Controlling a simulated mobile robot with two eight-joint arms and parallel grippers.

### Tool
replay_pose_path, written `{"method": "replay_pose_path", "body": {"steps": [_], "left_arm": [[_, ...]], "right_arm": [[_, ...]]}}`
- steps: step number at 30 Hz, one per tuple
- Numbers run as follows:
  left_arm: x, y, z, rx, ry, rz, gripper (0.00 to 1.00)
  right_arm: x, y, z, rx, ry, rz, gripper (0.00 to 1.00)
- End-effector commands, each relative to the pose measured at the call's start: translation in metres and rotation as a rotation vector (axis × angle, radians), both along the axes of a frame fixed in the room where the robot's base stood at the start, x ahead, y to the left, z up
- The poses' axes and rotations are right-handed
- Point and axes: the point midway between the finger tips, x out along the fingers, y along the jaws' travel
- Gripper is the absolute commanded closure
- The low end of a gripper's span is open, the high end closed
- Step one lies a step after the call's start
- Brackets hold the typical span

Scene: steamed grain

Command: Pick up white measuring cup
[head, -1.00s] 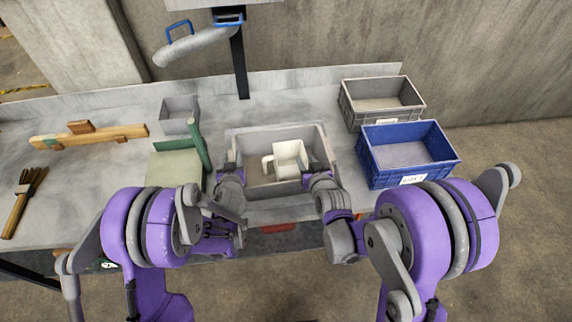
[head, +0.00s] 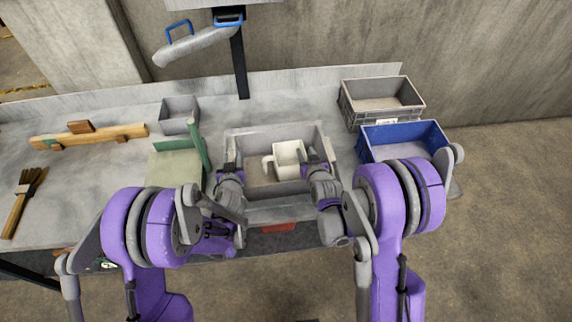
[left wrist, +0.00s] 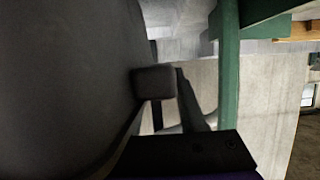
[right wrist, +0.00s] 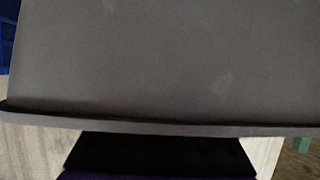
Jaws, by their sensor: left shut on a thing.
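The white measuring cup (head: 289,158) stands inside a grey bin (head: 285,133) at the middle of the table in the head view, with its handle to the left. My left gripper (head: 230,167) is at the bin's left wall, apart from the cup, and is shut on the bin's wall. In the left wrist view the bin (left wrist: 70,80) fills the left side, beside a finger. My right gripper (head: 317,170) is at the bin's right wall, near the cup. In the right wrist view the bin's wall (right wrist: 160,60) fills most of the picture and the fingertips are hidden.
Left of the bin are a green-edged dustpan-like thing (head: 173,168) and a small grey box (head: 179,110). A wooden tool (head: 90,136) and a brush (head: 22,203) lie further left. A blue crate (head: 400,136) and a grey crate (head: 381,97) stand at the right.

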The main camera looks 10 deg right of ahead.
Motion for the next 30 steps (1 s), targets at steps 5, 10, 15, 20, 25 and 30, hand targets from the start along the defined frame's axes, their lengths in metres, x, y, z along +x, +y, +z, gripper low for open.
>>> {"method": "replay_pose_path", "body": {"steps": [5, 10, 15, 20, 25, 30], "left_arm": [[0.000, 0.000, 0.000, 0.002, 0.000, -0.001, 1.00], [0.000, 0.000, 0.000, 0.002, 0.000, -0.001, 1.00], [0.000, 0.000, 0.000, 0.002, 0.000, -0.001, 1.00], [0.000, 0.000, 0.000, 0.002, 0.000, -0.001, 1.00], [0.000, 0.000, 0.000, 0.002, 0.000, -0.001, 1.00], [0.000, 0.000, 0.000, 0.003, 0.000, -0.001, 1.00]], "right_arm": [[0.016, 0.001, -0.007, -0.001, 0.000, 0.000, 0.61], [0.017, 0.001, -0.007, 0.000, 0.000, 0.000, 0.61], [0.017, 0.001, -0.007, 0.000, 0.000, 0.000, 0.81], [0.017, 0.001, -0.007, 0.000, 0.000, 0.000, 1.00], [0.017, 0.001, -0.007, 0.000, 0.000, 0.000, 1.00], [0.017, 0.001, -0.007, 0.000, 0.000, 0.000, 1.00]]}}
